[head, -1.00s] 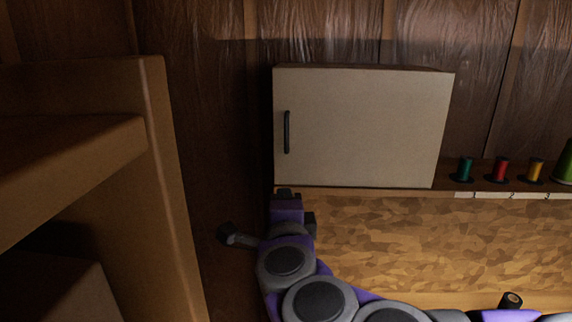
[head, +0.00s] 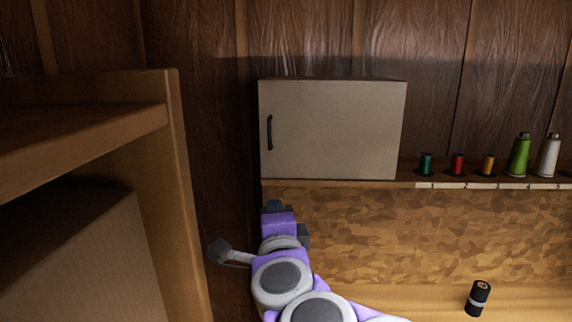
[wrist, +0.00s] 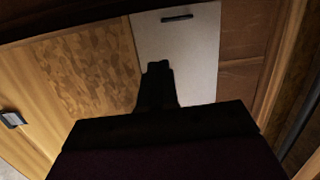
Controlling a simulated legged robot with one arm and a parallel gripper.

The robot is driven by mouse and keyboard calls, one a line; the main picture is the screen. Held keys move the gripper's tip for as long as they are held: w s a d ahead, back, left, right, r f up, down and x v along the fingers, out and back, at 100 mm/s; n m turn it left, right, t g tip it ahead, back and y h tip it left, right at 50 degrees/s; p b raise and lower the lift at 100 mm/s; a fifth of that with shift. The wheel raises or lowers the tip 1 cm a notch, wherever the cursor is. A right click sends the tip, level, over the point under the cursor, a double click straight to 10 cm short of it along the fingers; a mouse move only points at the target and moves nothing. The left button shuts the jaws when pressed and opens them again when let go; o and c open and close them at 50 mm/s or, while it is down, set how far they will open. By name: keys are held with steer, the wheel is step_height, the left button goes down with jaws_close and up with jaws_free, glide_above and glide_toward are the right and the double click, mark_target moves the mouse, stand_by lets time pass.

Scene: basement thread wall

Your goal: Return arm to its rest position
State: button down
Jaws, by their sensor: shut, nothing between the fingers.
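My arm reaches up from the bottom of the head view, and my gripper (head: 274,207) is at its end, just below the left corner of the white cabinet. In the wrist view my gripper (wrist: 158,72) shows dark, with its fingers together and nothing held. The white cabinet (head: 335,132) has a shut door with a dark handle on its left side. The cabinet also shows in the wrist view (wrist: 190,60), beyond my fingertips. I cannot tell the exact gap between my gripper and the wall or cabinet.
A wooden shelf unit (head: 180,200) stands close on the left, with a box (head: 85,255) inside. Several thread spools, among them a green one (head: 518,156), stand on a numbered ledge (head: 455,185) at right.

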steer(key=s+a+f+n+g+y+b, duration=0.4)
steer(key=a+f+n+y+b, duration=0.25)
steer(key=f+n, duration=0.35)
steer(key=s+d+f+n+g+b, duration=0.1)
steer(key=s+f+n+g+b, duration=0.15)
steer(key=f, duration=0.55)
steer(key=s+d+f+n+g+b, duration=0.15)
steer(key=s+f+n+g, duration=0.25)
steer(key=f, duration=0.4)
steer(key=s+d+f+g+h+b, duration=0.2)
steer(key=s+d+f, duration=0.2)
steer(key=f, duration=0.2)
steer(key=s+d+f+g+h+b, duration=0.2)
steer(key=s+d+f+h+b, duration=0.15)
steer(key=f, duration=0.35)
steer(key=s+d+f+g+h+b, duration=0.2)
steer(key=s+d+f+g, duration=0.3)
steer(key=s+d, duration=0.6)
step_height(320, 180, down, 2)
steer(key=shift+s+d+f+h+b, duration=0.2)
steer(key=shift+s+d+h+b, duration=0.25)
steer(key=shift+s, duration=0.65)
